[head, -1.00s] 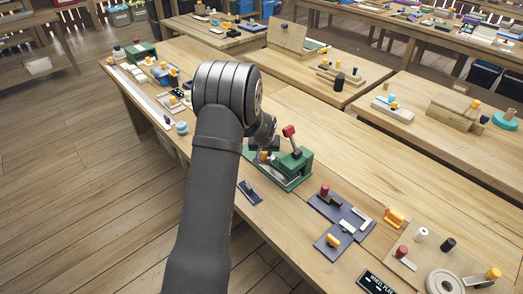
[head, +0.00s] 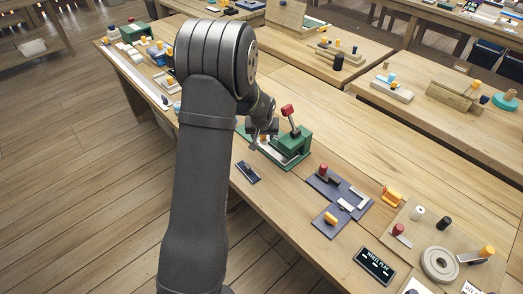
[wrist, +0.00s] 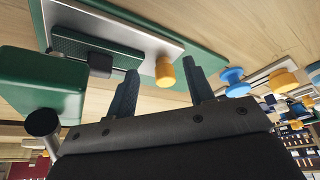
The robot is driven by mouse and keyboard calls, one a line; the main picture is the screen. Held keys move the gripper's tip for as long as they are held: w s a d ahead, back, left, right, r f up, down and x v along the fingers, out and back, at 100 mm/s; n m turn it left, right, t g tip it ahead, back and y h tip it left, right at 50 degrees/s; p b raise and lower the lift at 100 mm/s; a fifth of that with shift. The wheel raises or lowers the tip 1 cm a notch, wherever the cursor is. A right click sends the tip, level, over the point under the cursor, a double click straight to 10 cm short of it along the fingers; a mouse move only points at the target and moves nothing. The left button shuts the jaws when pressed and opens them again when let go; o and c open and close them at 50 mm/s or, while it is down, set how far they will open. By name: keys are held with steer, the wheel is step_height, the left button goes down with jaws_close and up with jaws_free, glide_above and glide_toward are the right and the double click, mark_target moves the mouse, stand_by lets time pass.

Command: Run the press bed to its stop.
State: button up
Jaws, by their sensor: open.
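The press is a green-based device with a silver rail plate (wrist: 150,45), a green block (head: 293,143) and a lever with a red knob (head: 288,110) that stands up. In the wrist view a dark ribbed slab (wrist: 95,50), apparently the bed, lies on the plate with a grey end piece. A yellow knob (wrist: 165,72) stands close to it. My gripper (wrist: 163,68) is open, and the knob appears between its two dark fingertips, clear of both. I cannot tell the depth between them. In the head view my gripper (head: 257,138) is over the press's left end and hides the knob.
The green block (wrist: 40,85) and a metal rod (wrist: 42,123) are close left of my fingers in the wrist view. A blue spool-like knob (wrist: 234,82) is on the right. A dark plate (head: 248,172) and a purple fixture (head: 340,200) lie nearby on the bench.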

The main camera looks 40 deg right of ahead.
steer(key=s+a, duration=0.5)
steer(key=shift+s+a, duration=0.35)
stand_by(0.3)
steer(key=w+d, duration=0.8)
steer(key=shift+w+d+f, duration=0.1)
steer(key=shift+w+d, duration=0.15)
steer(key=shift+x, duration=0.9)
steer(key=shift+w+d+f, duration=0.15)
steer(key=shift+f, duration=0.3)
steer(key=shift+w, duration=0.15)
